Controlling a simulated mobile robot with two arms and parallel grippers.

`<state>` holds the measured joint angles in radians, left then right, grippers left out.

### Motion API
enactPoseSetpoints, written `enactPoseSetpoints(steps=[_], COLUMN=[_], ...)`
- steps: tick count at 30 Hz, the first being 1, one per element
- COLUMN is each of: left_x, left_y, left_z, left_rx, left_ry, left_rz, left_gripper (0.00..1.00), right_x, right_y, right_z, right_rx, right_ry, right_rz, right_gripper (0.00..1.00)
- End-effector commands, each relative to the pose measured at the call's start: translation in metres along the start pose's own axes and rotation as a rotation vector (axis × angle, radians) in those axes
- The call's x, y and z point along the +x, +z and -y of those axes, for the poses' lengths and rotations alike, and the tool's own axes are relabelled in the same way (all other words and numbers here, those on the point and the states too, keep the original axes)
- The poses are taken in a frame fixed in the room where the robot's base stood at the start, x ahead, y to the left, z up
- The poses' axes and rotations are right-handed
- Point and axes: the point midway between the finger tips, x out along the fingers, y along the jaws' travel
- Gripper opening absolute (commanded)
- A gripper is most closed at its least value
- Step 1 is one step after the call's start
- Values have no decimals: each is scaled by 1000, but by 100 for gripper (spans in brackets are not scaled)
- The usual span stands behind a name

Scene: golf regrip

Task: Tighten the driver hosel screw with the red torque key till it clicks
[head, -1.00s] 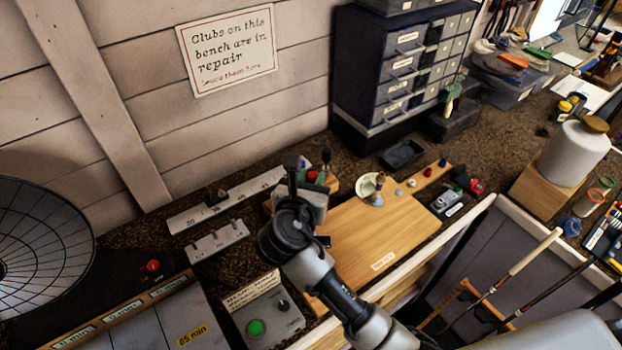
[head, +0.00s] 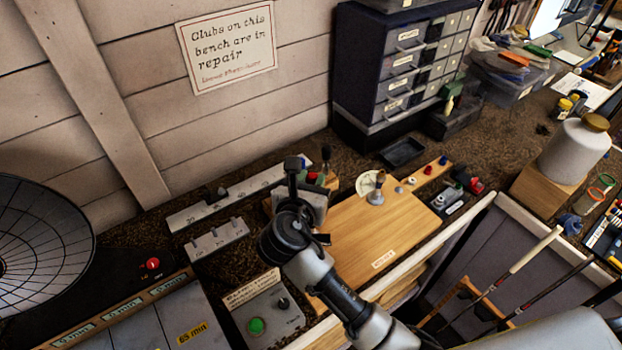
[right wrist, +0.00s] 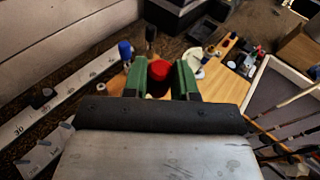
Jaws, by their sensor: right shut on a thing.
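The red torque key (right wrist: 159,70) shows in the right wrist view as a red top between the two green fingers of my right gripper (right wrist: 160,80), which is shut on it. In the head view my right gripper (head: 312,180) is over the left end of the wooden board, partly hidden by its own wrist. The key's lower end and tip are hidden. I cannot make out the driver head or its hosel screw in either view. My left gripper is not in view.
The wooden board (head: 365,235) carries a white dial on a metal post (head: 375,190) at its back. A dark-handled tool (head: 326,155) stands behind my gripper. A grey box with a green button (head: 257,326) is at front left. Golf clubs (head: 500,280) lean at right.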

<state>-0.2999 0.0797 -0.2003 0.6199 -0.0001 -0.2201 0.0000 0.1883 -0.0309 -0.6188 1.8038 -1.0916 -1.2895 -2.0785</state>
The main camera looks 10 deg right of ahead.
Motion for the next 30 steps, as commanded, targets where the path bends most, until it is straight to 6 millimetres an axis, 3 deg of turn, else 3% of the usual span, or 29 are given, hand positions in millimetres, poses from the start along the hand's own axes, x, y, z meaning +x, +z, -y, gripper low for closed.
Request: enactPoseSetpoints(steps=[10, 11, 16, 25, 30], left_x=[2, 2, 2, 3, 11], left_y=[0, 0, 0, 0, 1], left_z=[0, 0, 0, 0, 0], left_rx=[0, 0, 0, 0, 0], left_ry=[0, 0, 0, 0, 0], left_rz=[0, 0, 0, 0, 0], left_gripper=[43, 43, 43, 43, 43], right_x=[2, 2, 2, 0, -20], right_y=[-9, -8, -8, -9, -11], right_z=[0, 0, 0, 0, -1], right_rx=[-1, 0, 0, 1, 3], right_ry=[1, 1, 1, 1, 4], right_rz=[0, 1, 0, -1, -1], right_gripper=[3, 32, 57, 57, 57])
